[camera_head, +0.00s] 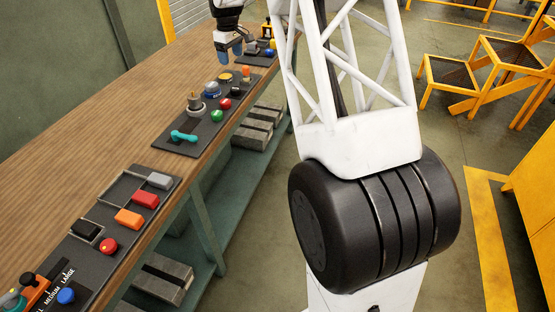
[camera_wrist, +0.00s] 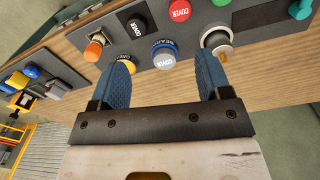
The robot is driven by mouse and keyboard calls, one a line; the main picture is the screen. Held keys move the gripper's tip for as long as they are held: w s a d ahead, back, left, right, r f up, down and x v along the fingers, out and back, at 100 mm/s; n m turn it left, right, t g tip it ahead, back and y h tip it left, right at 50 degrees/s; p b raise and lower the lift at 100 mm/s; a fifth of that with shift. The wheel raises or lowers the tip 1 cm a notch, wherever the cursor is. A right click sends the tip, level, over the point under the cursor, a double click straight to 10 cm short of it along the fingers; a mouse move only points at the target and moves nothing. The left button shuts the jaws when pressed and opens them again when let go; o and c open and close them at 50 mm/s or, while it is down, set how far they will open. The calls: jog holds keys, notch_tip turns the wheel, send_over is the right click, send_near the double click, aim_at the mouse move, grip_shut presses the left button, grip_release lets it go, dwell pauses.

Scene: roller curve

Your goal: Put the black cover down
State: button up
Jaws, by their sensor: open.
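A round black cover (camera_wrist: 138,27) with white lettering "COVER" shows at the top of the wrist view, between an orange knob and a red cover. It also shows small and dark on the middle panel in the head view (camera_head: 236,91). I cannot tell whether it is up or down. My gripper (camera_wrist: 165,60) is open and empty, with two blue fingers apart. The black cover lies beyond the fingertips, nearer the left finger, and nothing touches it. In the head view my gripper (camera_head: 230,50) is above the bench at the far end of the middle panel.
Around the cover are the orange knob (camera_wrist: 94,49), red cover (camera_wrist: 180,10), grey-blue button (camera_wrist: 165,52), yellow button (camera_wrist: 125,64) and silver knob (camera_wrist: 217,40). A teal handle (camera_head: 184,136) is at the panel's near end. The bench's left side is clear wood.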

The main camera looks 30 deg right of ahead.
jog(key=s+a+r+m, duration=0.15)
jog(key=s+r, duration=0.25)
jog(key=s, duration=0.6)
jog(key=s+a+r+m+t, duration=0.1)
jog(key=s+a+r, duration=0.25)
jog(key=s, duration=0.65)
jog(key=s+a+r+m, duration=0.15)
jog(key=s+r, duration=0.25)
jog(key=s, duration=0.6)
jog(key=s+a+f+m, duration=0.1)
jog(key=s+a+f, duration=0.1)
jog(key=s, duration=1.3)
jog(key=s+a+f+m+t, duration=0.1)
jog(key=s+f, duration=0.3)
jog(key=s, duration=1)
jog(key=shift+s+a+m, duration=0.4)
jog(key=shift+a+m, duration=0.1)
jog(key=shift+a, duration=0.15)
